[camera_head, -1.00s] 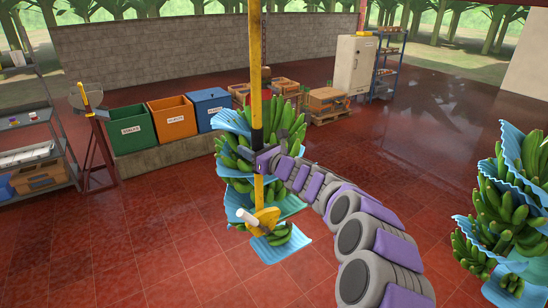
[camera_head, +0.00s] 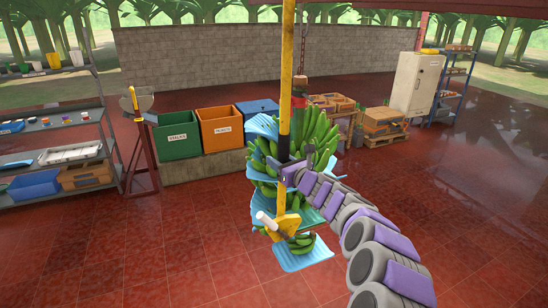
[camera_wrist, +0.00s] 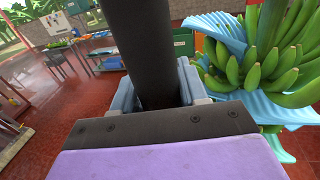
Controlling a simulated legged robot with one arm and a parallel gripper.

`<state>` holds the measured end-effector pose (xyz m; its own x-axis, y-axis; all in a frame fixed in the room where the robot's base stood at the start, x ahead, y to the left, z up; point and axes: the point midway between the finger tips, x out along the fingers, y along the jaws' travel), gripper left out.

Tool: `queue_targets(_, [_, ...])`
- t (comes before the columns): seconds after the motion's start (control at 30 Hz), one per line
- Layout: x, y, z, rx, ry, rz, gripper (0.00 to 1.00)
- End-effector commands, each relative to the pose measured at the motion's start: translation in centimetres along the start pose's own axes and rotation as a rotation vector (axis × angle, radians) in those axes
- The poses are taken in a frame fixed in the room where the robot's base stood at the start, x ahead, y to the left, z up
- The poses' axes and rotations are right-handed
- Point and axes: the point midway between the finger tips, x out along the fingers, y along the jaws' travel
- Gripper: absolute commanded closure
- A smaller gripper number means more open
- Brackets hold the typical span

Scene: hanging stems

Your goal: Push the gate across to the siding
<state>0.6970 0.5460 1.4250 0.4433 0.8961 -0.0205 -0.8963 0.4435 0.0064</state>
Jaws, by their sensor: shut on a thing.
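My gripper (camera_head: 288,176) is shut on a long upright pole (camera_head: 287,60), yellow with a black grip section. The wrist view shows the black section (camera_wrist: 143,45) between my fingers. The pole runs up out of the head view. At its lower end is a yellow piece (camera_head: 285,224) with a white cylinder. A hanging stem of green bananas (camera_head: 318,135) with blue sheets is close behind the pole; it also shows in the wrist view (camera_wrist: 285,65). Whether they touch I cannot tell. I cannot make out the gate or the siding.
A chain (camera_head: 302,40) rises above the stem. Green (camera_head: 177,133) and orange (camera_head: 220,128) bins stand on a low block behind. Shelves (camera_head: 60,125) are at the left; a pale cabinet (camera_head: 416,85) and pallets are at the back right. The red floor is clear around.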

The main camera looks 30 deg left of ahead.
Motion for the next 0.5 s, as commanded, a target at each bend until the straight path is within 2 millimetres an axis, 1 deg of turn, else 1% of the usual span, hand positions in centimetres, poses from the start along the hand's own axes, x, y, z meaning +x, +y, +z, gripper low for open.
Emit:
queue_targets(0.03, [0.0, 0.0, 1.2, 0.001, -0.015, 0.005, 1.00])
queue_targets(0.17, [-0.4, -0.4, 2.5, 0.002, -0.032, 0.003, 1.00])
queue_targets(0.23, [-0.2, -0.7, 3.1, -0.003, -0.039, 0.001, 1.00])
queue_targets(0.37, [0.7, -0.7, 3.5, -0.008, -0.041, -0.005, 1.00])
queue_targets(0.5, [2.4, -0.8, 2.7, -0.007, -0.033, -0.008, 1.00])
